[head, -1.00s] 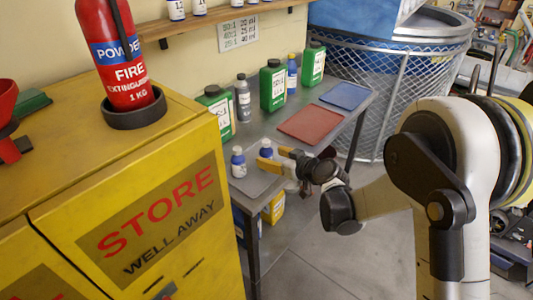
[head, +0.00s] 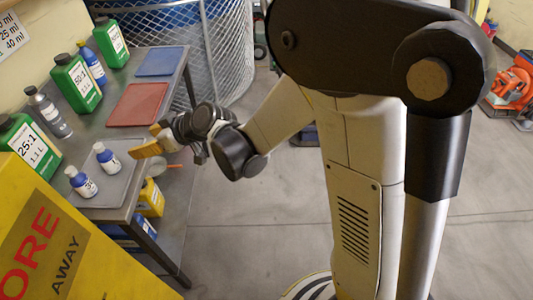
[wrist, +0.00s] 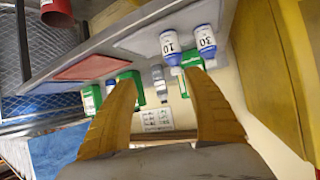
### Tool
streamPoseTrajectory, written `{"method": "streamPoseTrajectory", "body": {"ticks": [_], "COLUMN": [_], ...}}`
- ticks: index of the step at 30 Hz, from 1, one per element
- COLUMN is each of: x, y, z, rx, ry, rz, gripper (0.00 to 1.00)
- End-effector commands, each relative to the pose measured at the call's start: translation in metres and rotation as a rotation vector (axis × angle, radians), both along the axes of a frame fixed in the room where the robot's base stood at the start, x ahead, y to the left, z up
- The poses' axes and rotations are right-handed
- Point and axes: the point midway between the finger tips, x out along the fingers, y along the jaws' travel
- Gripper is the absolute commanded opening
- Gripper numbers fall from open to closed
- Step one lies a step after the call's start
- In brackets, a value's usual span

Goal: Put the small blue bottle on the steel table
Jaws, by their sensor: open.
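Two small blue bottles with white caps stand upright on a grey mat (head: 118,187) on the steel table (head: 86,141). The one marked 10 (head: 106,157) is nearer my gripper. The one marked 30 (head: 83,184) is nearer the yellow cabinet. The wrist view shows them upside down: the 10 bottle (wrist: 172,45) and the 30 bottle (wrist: 205,40). My gripper (head: 146,146) is open and empty at the table's front edge, to the right of the 10 bottle and apart from it. Its yellow fingers (wrist: 160,78) spread below the bottles in the wrist view.
Green jugs (head: 76,82), a clear grey bottle (head: 48,112) and a taller blue bottle (head: 91,63) line the back of the table. A red mat (head: 138,104) and a blue mat (head: 160,61) lie bare. A yellow cabinet (head: 60,255) borders the table.

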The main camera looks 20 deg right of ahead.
Motion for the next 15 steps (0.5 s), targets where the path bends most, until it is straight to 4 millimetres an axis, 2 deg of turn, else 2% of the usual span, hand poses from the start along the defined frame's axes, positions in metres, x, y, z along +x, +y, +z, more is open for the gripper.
{"method": "streamPoseTrajectory", "body": {"ticks": [1, 6, 10, 15], "x": [-0.011, -0.055, -0.098, -0.16], "y": [-0.02, -0.088, -0.14, -0.204], "z": [0.014, 0.045, 0.058, 0.062], "rx": [-0.021, -0.092, -0.139, -0.191], "ry": [0.035, 0.159, 0.242, 0.328], "rz": [-0.042, -0.212, -0.362, -0.572], "gripper": [0.59, 0.59, 0.59, 0.59]}}
